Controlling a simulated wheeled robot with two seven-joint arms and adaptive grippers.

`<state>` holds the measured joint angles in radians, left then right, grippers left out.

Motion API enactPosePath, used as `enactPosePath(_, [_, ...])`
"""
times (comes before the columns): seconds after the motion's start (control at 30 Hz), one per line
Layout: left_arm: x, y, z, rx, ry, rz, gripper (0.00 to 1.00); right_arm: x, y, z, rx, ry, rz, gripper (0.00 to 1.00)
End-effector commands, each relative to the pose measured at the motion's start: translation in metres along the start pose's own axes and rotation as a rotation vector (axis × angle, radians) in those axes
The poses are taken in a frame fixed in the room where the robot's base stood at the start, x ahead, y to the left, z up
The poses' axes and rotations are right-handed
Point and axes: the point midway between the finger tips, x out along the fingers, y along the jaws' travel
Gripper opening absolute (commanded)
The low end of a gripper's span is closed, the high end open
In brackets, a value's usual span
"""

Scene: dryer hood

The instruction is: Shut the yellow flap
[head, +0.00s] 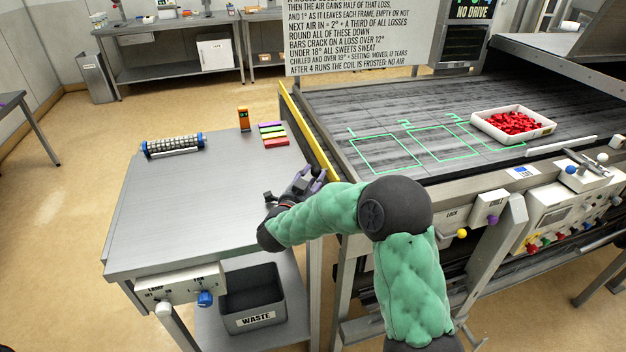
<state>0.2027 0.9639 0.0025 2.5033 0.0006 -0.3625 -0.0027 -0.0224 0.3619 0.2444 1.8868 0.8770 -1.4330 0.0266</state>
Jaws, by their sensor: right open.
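The yellow flap (306,128) shows as a long narrow yellow strip along the left edge of the dark belt bed (370,105), between the bed and the grey side table. Its angle is hard to tell from here. My right gripper (306,178) is over the right edge of the side table, just left of the flap's near end. It is open, with nothing seen between its fingers. I cannot tell whether it touches the flap. My green-sleeved right forearm hides part of the bed's near left corner. My left gripper is not in view.
The side table (190,215) holds a ribbed roller (173,145), an orange device (243,119) and several coloured bars (272,133). A white tray of red sweets (513,124) sits on the bed. A waste bin (252,298) stands below. The table's middle is clear.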

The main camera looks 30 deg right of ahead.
Motion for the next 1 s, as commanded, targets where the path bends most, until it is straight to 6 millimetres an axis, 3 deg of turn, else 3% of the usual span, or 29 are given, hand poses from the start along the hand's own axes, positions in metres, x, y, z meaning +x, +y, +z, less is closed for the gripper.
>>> enactPosePath(0.37, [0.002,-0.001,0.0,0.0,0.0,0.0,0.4,0.007,0.0,0.0,0.0,0.0,0.0,0.4])
enactPosePath(0.4, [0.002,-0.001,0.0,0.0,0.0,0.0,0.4,0.007,0.0,0.0,0.0,0.0,0.0,0.37])
enactPosePath(0.53, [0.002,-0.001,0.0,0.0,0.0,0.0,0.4,0.007,0.0,0.0,0.0,0.0,0.0,0.01])
enactPosePath(1.0, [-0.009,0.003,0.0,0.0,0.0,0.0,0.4,0.009,-0.003,-0.006,0.061,-0.037,0.034,0.0])
